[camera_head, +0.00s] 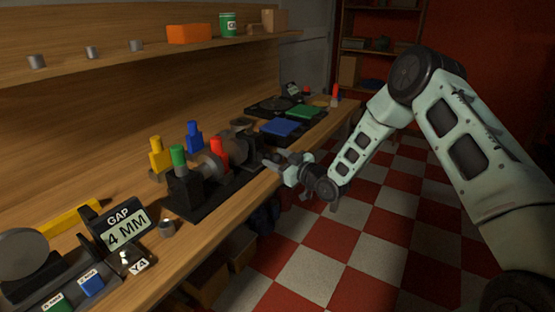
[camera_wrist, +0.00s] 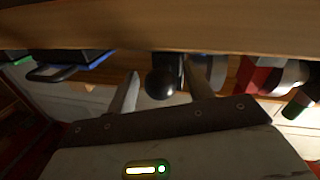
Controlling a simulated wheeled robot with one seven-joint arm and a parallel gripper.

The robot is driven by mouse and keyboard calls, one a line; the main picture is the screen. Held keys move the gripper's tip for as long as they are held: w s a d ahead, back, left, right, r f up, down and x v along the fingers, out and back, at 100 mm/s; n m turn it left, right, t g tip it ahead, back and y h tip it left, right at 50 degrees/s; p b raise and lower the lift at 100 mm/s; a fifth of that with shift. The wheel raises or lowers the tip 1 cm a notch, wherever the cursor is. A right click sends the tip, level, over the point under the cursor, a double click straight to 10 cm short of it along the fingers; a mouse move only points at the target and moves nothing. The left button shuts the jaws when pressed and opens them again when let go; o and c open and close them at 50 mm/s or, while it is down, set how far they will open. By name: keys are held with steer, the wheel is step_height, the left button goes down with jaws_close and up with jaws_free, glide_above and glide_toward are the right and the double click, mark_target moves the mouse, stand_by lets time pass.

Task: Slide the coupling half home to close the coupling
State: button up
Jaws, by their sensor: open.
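The coupling rig stands on a black base (camera_head: 212,200) on the bench, with a grey metal disc (camera_head: 211,163) in its middle and dark round parts (camera_head: 243,138) at its far end. I cannot tell for sure which part is the sliding coupling half. My gripper (camera_head: 279,163) is open beside the far end of the rig, at the bench's front edge. In the wrist view a black ball knob (camera_wrist: 161,84) shows between the two spread fingers of my gripper (camera_wrist: 163,74). I see no contact, and its depth is unclear. A display (camera_head: 126,235) reads "GAP 4 MM".
Yellow (camera_head: 158,155), green (camera_head: 178,156), blue (camera_head: 195,137) and red (camera_head: 219,152) upright pieces stand around the rig. Blue (camera_head: 281,127) and green (camera_head: 305,112) trays lie farther along the bench. The checkered floor beside the bench is open.

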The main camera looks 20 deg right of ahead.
jaws_close()
steer(key=shift+s+a+b, duration=0.2)
steer(key=shift+s+a, duration=0.45)
steer(key=shift+a, duration=0.15)
steer(key=shift+s+a+b, duration=0.15)
steer(key=shift+s+a, duration=0.45)
steer(key=shift+a, duration=0.2)
jaws_free()
steer(key=shift+s+d, duration=0.1)
steer(key=shift+s+d, duration=0.2)
steer(key=shift+s, duration=0.1)
steer(key=b+v, duration=0.2)
steer(key=v, duration=1.4)
steer(key=shift+s, duration=0.3)
